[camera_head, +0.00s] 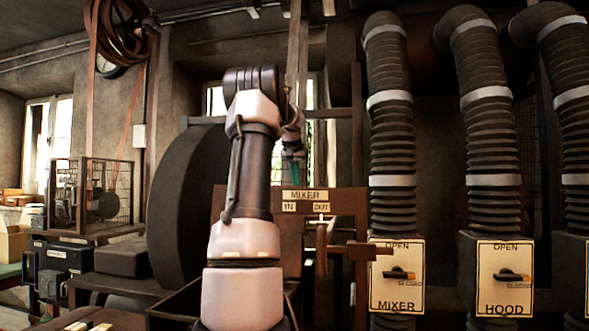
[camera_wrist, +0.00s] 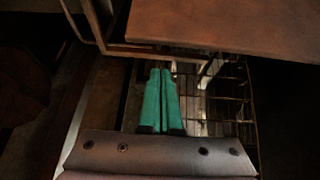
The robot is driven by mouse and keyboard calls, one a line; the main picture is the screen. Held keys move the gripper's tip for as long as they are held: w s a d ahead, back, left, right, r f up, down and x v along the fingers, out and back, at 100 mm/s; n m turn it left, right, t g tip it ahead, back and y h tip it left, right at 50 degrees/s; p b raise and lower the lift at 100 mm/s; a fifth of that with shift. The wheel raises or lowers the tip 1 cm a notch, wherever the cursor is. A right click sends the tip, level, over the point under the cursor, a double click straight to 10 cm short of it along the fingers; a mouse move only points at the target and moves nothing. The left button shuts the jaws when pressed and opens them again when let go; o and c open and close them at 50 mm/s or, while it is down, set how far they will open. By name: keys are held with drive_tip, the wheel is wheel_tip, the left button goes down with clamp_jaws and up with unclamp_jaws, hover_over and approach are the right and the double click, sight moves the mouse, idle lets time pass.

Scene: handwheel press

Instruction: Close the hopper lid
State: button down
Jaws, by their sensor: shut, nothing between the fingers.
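My gripper (camera_head: 294,172) shows in the head view just above the brown panel labelled MIXER, IN and OUT (camera_head: 345,208). In the wrist view its two teal fingers (camera_wrist: 163,85) are together with nothing between them. A flat brown plate (camera_wrist: 235,28) crosses the upper right of the wrist view, beyond the fingertips; it may be the hopper lid, but I cannot tell for sure. The fingers appear apart from it. Below them is a dark opening with a wire grid (camera_wrist: 225,100). My arm hides part of the machine in the head view, and no hopper is clearly identifiable there.
A large dark wheel (camera_head: 186,205) stands left of my arm. Ribbed ducts (camera_head: 391,130) rise at right above switch boxes marked MIXER (camera_head: 396,290) and HOOD (camera_head: 504,292). A wire cage (camera_head: 105,195) stands at far left. A metal frame bar (camera_wrist: 88,22) lies near the fingertips.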

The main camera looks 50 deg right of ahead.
drive_tip(key=shift+s+a+f, duration=0.15)
drive_tip(key=shift+s+a, duration=0.2)
drive_tip(key=shift+a, duration=0.4)
drive_tip(key=shift+s+a+f, duration=0.15)
drive_tip(key=shift+s+a, duration=0.2)
drive_tip(key=shift+a, duration=0.4)
